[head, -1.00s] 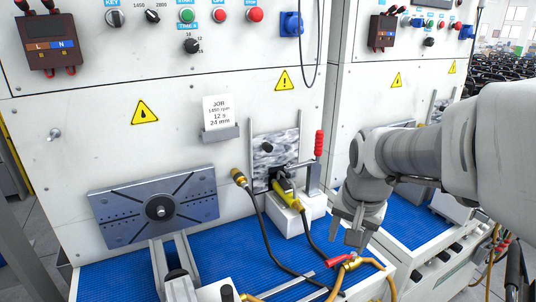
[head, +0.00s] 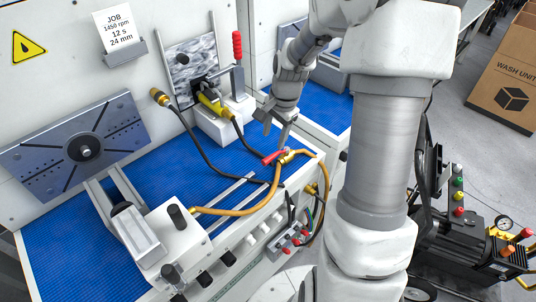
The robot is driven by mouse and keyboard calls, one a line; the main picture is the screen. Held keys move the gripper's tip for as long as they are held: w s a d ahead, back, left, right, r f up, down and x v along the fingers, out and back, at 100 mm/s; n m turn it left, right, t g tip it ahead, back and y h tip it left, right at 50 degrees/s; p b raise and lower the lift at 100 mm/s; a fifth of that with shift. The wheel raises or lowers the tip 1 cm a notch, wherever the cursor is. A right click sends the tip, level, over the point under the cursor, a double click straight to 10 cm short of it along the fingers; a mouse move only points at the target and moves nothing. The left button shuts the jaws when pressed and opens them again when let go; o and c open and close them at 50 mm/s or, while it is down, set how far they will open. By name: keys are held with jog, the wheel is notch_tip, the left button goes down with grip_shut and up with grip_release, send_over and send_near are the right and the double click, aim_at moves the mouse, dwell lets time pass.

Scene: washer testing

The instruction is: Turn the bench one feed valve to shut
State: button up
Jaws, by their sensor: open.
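The bench one feed valve is a small brass fitting (head: 288,157) at the front right corner of the blue-matted bench, with orange hose at it. Its red lever (head: 272,158) points left from the body. My gripper (head: 275,135) hangs just above the lever and valve, fingers pointing down and spread apart, with nothing between them. The fingertips look close to the lever; I cannot tell whether they touch it.
A white block with a yellow-handled tool (head: 212,104) and a red-handled clamp (head: 237,46) stand behind the gripper. A dark hose (head: 240,172) crosses the blue mat (head: 160,160). A pump cart (head: 465,230) and a cardboard box (head: 505,75) are at the right.

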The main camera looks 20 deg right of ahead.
aim_at(268, 157)
jog(key=f, duration=0.3)
jog(key=w+f, duration=0.1)
jog(key=f, duration=0.2)
jog(key=w+f, duration=0.1)
jog(key=f, duration=0.3)
jog(key=shift+a+f, duration=0.1)
jog(key=shift+a, duration=0.3)
jog(key=shift+c, duration=0.3)
grip_shut()
dwell(0.6)
